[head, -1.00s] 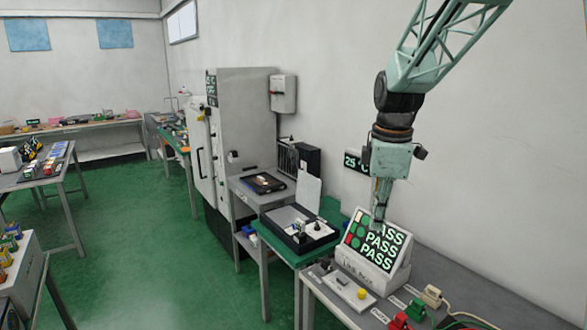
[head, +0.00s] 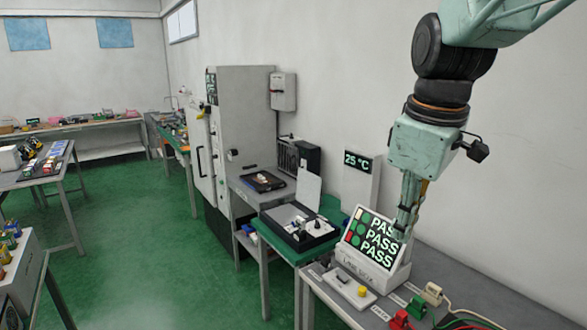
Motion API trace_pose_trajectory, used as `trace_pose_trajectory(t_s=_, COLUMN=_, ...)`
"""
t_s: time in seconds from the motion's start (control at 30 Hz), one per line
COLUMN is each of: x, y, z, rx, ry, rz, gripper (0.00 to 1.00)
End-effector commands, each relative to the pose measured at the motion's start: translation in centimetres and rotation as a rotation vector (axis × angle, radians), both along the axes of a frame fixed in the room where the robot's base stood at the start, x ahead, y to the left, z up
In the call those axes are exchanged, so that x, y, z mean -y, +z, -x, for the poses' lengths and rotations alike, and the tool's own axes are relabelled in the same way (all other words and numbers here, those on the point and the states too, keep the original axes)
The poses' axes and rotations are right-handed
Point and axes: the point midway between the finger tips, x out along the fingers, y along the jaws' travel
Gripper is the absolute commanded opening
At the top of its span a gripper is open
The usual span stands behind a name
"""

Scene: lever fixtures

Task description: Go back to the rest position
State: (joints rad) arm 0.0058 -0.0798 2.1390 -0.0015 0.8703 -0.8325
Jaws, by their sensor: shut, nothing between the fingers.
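My gripper (head: 402,232) hangs pointing down in the head view, in front of the right part of the white display box. Its fingers are together with nothing seen between them. The display box (head: 370,252) shows three green PASS lines beside coloured lamps, and the fingers cover part of that text. I cannot tell whether the fingertips touch the box or are apart from it. My wrist and upper arm reach down from the top right.
A white switch box with a yellow button (head: 350,290) lies in front of the display. Red (head: 401,320) and green (head: 417,307) connectors sit at the bench's front right. A 25 °C display (head: 360,161) stands behind. An open black case (head: 300,230) is to the left. The floor (head: 150,260) has free room.

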Motion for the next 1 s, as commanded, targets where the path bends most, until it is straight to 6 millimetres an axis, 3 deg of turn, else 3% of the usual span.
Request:
trace_pose_trajectory(t_s=0.57, x=-0.2, y=1.0, z=10.1, rx=0.051, ry=-0.297, rz=-0.072, gripper=0.00)
trace_pose_trajectory(t_s=1.0, x=-0.2, y=0.1, z=17.5, rx=0.086, ry=-0.523, rz=-0.137, gripper=0.00)
